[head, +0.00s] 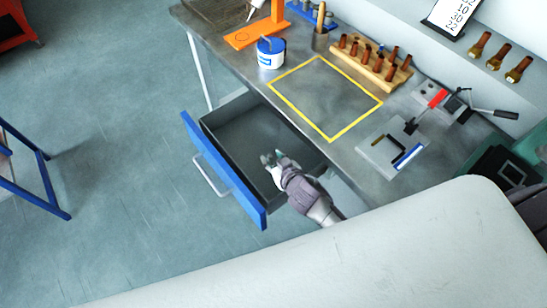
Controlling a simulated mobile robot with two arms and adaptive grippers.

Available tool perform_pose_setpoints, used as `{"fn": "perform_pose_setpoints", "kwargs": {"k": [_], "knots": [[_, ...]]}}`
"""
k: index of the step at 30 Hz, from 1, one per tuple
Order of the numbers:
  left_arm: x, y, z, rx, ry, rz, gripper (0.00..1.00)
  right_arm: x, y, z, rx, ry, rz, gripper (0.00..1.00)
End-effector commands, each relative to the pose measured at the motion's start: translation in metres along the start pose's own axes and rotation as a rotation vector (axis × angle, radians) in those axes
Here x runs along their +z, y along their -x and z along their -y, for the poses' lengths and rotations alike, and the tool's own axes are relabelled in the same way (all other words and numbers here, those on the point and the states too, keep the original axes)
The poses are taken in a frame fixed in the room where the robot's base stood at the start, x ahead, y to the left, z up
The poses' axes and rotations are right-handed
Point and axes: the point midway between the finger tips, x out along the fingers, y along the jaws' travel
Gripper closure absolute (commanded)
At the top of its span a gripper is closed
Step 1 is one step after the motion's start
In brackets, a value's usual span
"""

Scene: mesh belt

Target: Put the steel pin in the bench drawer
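The bench drawer (226,184) is pulled out from under the bench. It has a blue front, a metal handle and a dark grey inside. I cannot make out the steel pin. My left gripper is not in view.
The grey bench top (325,95) carries a yellow taped rectangle, clear inside. Around it stand a white-and-blue tub (270,54), a wooden rack (372,59) of brown-handled tools, and a tray (393,147) at the right. A blue frame (47,180) stands at the left on open floor.

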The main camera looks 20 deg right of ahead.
Motion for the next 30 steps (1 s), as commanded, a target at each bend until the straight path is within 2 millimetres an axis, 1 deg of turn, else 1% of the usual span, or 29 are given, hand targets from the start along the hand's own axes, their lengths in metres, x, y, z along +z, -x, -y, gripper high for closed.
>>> {"fn": "perform_pose_setpoints", "kwargs": {"k": [7,8,10,14,18,24,27,30], "knots": [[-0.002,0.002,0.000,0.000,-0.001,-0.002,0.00,-0.003,0.002,0.000,0.000,0.001,0.000,0.59],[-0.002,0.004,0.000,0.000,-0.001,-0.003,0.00,-0.005,0.003,0.000,0.000,0.002,-0.001,0.59],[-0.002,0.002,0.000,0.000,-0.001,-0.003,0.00,-0.002,0.009,0.000,0.000,0.000,0.001,0.59],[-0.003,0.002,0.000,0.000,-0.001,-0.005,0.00,-0.002,0.033,0.000,-0.001,0.000,0.000,0.59],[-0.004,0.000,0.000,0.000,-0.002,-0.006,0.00,-0.001,0.064,0.000,-0.001,0.000,0.001,0.59],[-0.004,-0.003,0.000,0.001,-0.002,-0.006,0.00,-0.001,0.102,0.000,0.000,-0.001,0.002,0.59],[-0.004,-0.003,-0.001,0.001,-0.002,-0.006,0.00,-0.002,0.113,0.000,0.000,0.000,0.001,0.59],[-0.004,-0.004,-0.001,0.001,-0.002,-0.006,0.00,-0.002,0.119,0.000,0.001,0.000,0.000,0.59]]}}
